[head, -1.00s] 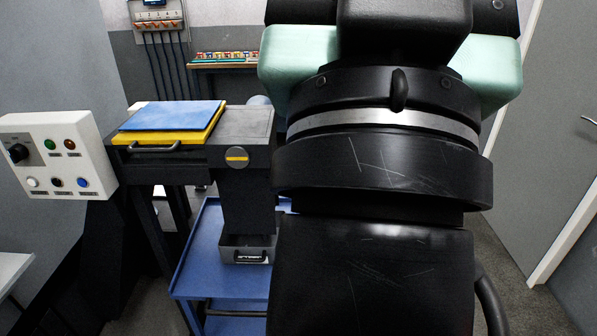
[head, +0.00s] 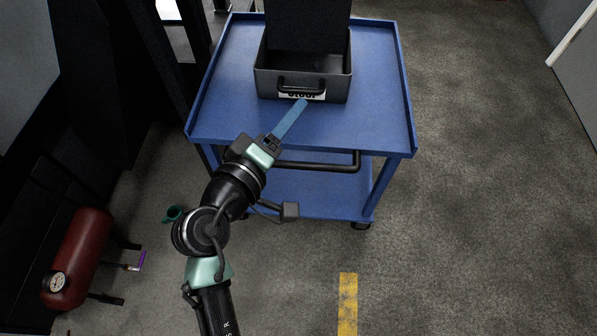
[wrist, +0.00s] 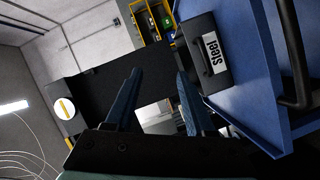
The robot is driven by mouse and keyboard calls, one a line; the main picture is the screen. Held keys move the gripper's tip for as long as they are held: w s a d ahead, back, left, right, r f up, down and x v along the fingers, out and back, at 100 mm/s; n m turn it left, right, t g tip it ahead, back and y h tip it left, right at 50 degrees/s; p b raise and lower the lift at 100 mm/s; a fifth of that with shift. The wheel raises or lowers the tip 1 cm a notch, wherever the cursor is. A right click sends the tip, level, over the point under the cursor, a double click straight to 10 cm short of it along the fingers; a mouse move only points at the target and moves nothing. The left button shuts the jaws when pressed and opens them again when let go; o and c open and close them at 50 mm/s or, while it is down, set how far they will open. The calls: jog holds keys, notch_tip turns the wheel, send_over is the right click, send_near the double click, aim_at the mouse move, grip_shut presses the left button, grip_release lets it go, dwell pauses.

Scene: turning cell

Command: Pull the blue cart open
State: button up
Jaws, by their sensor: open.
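The blue cart (head: 225,95) stands ahead in the head view, with a raised rim and a lower shelf. Its black bar handle (head: 330,163) runs along the near side, partly hidden by my arm. My gripper (head: 301,106) reaches over the near edge of the top, left of the handle's middle. Its blue fingers point toward the grey bin on the cart. In the wrist view, my gripper (wrist: 160,80) is open with nothing between the fingers. The cart (wrist: 250,95) and its handle (wrist: 290,55) lie to the right of the fingers there, apart from them.
A yellow stripe (head: 347,305) marks the floor. Floor at right is clear.

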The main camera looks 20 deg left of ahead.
aim_at(295, 168)
jog(key=s+a+f+n+b, duration=0.1)
jog(key=s+f+n+b, duration=0.25)
jog(key=f, duration=0.65)
jog(key=s+a+f+n+b, duration=0.1)
jog(key=s+f+n+b, duration=0.2)
jog(key=f, duration=0.6)
jog(key=shift+m+g, duration=0.3)
jog(key=shift+m, duration=0.05)
jog(key=b+x, duration=0.1)
jog(key=x, duration=0.3)
jog(key=b+x, duration=0.1)
jog(key=x, duration=0.3)
jog(key=b+x, duration=0.1)
jog(key=x, duration=0.3)
jog(key=shift+d+f, duration=0.15)
jog(key=shift+f, duration=0.15)
grip_shut()
